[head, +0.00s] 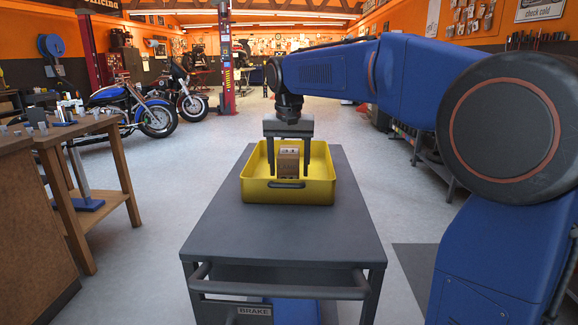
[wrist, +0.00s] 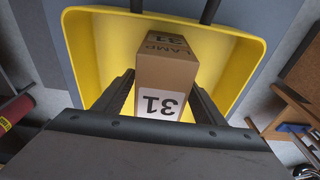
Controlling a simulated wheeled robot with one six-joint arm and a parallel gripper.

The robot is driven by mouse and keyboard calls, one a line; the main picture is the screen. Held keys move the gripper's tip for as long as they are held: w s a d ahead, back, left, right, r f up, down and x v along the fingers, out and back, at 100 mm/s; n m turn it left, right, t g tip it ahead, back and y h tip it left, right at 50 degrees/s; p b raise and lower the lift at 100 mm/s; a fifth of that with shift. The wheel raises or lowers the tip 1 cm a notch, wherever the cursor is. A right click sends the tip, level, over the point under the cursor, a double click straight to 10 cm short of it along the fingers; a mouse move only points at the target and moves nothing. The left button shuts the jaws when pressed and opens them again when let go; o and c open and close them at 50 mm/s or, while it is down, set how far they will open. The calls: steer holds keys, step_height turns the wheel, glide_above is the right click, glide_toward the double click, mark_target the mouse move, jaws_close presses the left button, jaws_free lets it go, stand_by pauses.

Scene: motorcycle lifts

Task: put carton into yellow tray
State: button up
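The carton (head: 289,162) is a small brown box with a white "31" label. It stands inside the yellow tray (head: 318,192), and its lower part is hidden behind the tray's front wall in the head view. My gripper (head: 289,174) points down into the tray with one finger on each side of the carton. In the wrist view, the carton (wrist: 168,70) lies between the fingers of my gripper (wrist: 162,80), with narrow gaps beside it, so the gripper looks open. The yellow tray (wrist: 88,50) surrounds the carton there. Whether the carton touches the tray floor is hard to see.
The tray sits on a dark grey cart (head: 285,230) with a front handle bar (head: 280,288). A wooden workbench (head: 85,160) stands at the left, with motorcycles (head: 140,110) behind it. The cart top in front of the tray is clear.

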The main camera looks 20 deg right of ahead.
steer(key=shift+r, duration=0.1)
steer(key=r, duration=0.4)
steer(key=s+r, duration=0.1)
steer(key=r, duration=0.7)
steer(key=shift+s+a, duration=0.25)
steer(key=shift+s, duration=0.1)
